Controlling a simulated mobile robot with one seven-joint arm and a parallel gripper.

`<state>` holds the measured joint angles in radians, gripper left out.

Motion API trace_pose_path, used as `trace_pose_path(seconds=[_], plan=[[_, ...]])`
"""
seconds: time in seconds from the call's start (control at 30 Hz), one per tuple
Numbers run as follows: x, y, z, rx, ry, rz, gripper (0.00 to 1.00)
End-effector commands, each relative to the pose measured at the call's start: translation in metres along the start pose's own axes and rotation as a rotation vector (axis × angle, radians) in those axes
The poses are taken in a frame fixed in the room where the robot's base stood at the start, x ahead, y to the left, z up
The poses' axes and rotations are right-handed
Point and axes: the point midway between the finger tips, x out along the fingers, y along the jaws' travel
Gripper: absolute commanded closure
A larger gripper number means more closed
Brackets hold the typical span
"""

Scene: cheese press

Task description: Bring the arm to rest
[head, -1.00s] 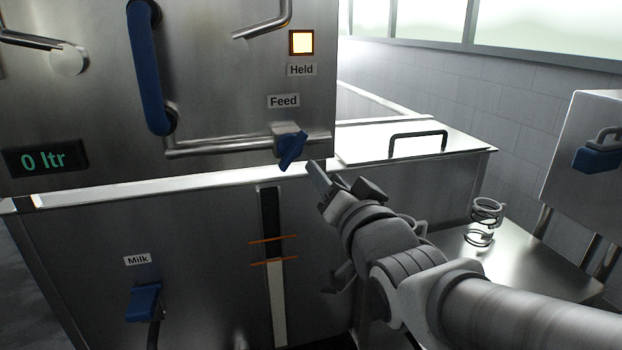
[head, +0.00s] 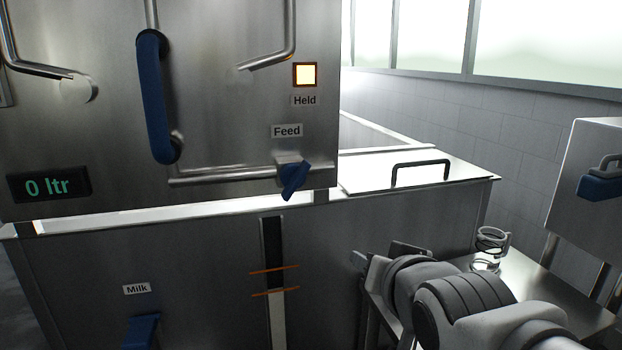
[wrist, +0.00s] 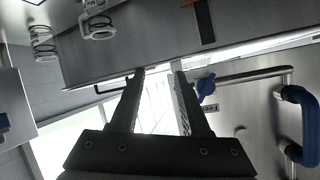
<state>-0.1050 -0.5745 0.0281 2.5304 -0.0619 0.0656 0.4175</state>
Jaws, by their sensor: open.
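My gripper (head: 378,256) is in the lower right of the head view, in front of the steel vat (head: 400,216) and right of its level gauge. It is open and empty. In the wrist view its two fingers (wrist: 158,75) stand apart with nothing between them. The blue Feed handle (head: 294,180) is up and left of my gripper, clear of it, and also shows in the wrist view (wrist: 205,86). Most of my arm is cut off at the lower right.
A steel cabinet with a blue handle (head: 600,186) is at the right edge. The Milk valve (head: 141,331) is low left.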

Motion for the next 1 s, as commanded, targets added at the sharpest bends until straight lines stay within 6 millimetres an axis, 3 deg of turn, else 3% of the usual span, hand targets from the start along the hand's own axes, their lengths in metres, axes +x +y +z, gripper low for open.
trace_pose_path(seconds=[0.2,0.47,0.53,1.0], plan=[[-0.035,0.042,0.045,-0.124,-0.264,0.137,0.54],[-0.094,0.069,0.099,-0.238,-0.586,0.191,0.54],[-0.109,0.062,0.080,-0.247,-0.609,0.190,0.54],[-0.160,0.026,-0.022,-0.244,-0.607,0.190,0.54]])
